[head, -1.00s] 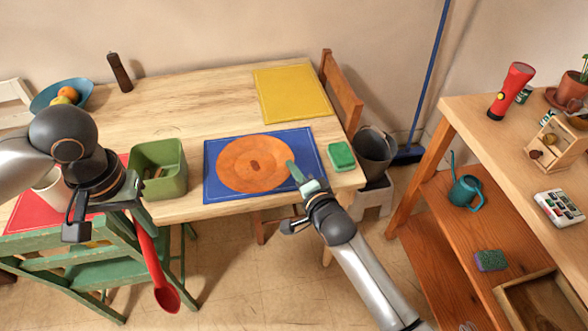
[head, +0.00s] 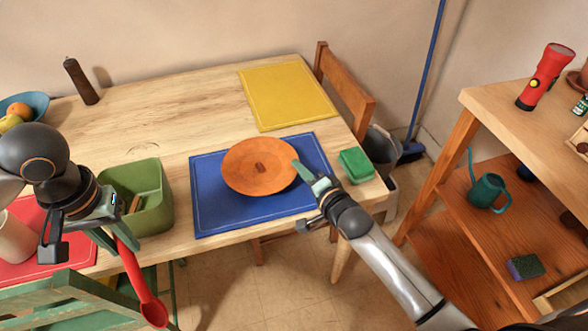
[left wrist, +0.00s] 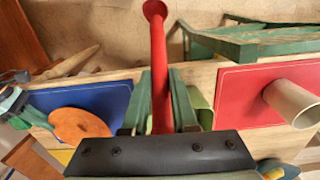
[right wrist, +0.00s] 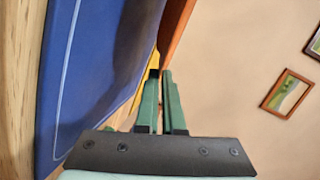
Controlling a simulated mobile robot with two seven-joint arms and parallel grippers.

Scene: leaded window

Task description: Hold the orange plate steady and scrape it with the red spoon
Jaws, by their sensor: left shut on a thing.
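The orange plate (head: 258,167) appears held slightly above the blue mat (head: 215,213). My right gripper (head: 302,171) is shut on its right rim. In the right wrist view, the fingers (right wrist: 160,75) are close together, with a thin brown-orange edge beyond them and a shadow on the mat. My left gripper (head: 112,236) is shut on the handle of the red spoon (head: 137,283). The spoon hangs bowl down in front of the table's left part, well apart from the plate. The left wrist view shows the spoon (left wrist: 158,60) between the fingers, and the plate (left wrist: 80,125).
A green bin (head: 150,205) stands between my left gripper and the blue mat. A green sponge box (head: 356,165) lies right of the mat. A green chair (head: 75,300) stands at the front left. A wooden chair (head: 345,90) is behind the right edge. The table's middle is clear.

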